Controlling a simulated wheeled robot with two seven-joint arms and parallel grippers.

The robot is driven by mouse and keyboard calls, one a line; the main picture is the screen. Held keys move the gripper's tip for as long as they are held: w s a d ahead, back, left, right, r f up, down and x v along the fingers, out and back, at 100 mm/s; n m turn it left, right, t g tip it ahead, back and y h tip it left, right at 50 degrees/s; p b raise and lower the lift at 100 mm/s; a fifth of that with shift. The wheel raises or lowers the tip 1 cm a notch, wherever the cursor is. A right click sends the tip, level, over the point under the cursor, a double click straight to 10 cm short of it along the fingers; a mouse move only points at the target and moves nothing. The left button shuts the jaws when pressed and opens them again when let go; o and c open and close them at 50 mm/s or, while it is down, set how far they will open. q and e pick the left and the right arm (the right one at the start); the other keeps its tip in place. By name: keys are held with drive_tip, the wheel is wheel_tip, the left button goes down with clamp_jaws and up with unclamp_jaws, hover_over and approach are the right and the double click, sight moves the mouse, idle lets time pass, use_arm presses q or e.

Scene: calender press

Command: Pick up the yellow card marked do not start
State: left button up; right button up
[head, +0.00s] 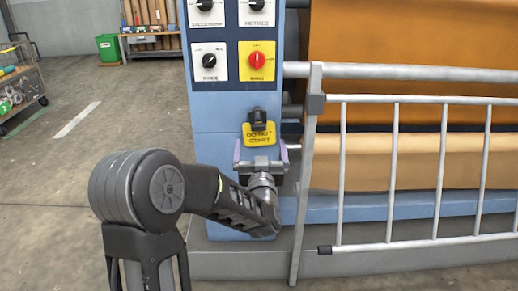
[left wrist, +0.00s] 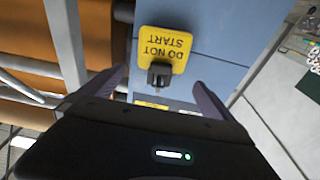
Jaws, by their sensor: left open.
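The yellow card (head: 259,135) marked DO NOT START hangs on the front of the blue machine column (head: 222,150), below the control panels. A small black holder (head: 257,115) overlaps the card's upper part. My left gripper (head: 262,150) is in front of the card's lower edge in the head view, with its jaws apart. In the left wrist view the card (left wrist: 164,48) appears upside down, ahead of and between the two open fingers (left wrist: 158,82), with nothing held. Whether the fingers touch the card cannot be told. My right gripper is not in view.
A yellow panel with a red knob (head: 257,60) and white dial panels (head: 209,61) sit above the card. A grey guard rail (head: 395,170) stands close on the right, before orange rolls (head: 410,40). A cart (head: 20,85) and green bin (head: 108,47) are far left. Floor between is open.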

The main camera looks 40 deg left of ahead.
sight(259, 128)
use_arm(q)
drive_tip(key=shift+r, duration=0.15)
drive_tip(key=shift+a, duration=0.1)
drive_tip(key=shift+x, duration=1.1)
drive_tip(key=shift+w+a, duration=0.1)
drive_tip(key=shift+w, duration=0.05)
drive_tip(key=b+x, duration=0.1)
drive_tip(key=x, duration=0.4)
drive_tip(key=shift+r, duration=0.2)
drive_tip(key=shift+c, duration=0.2)
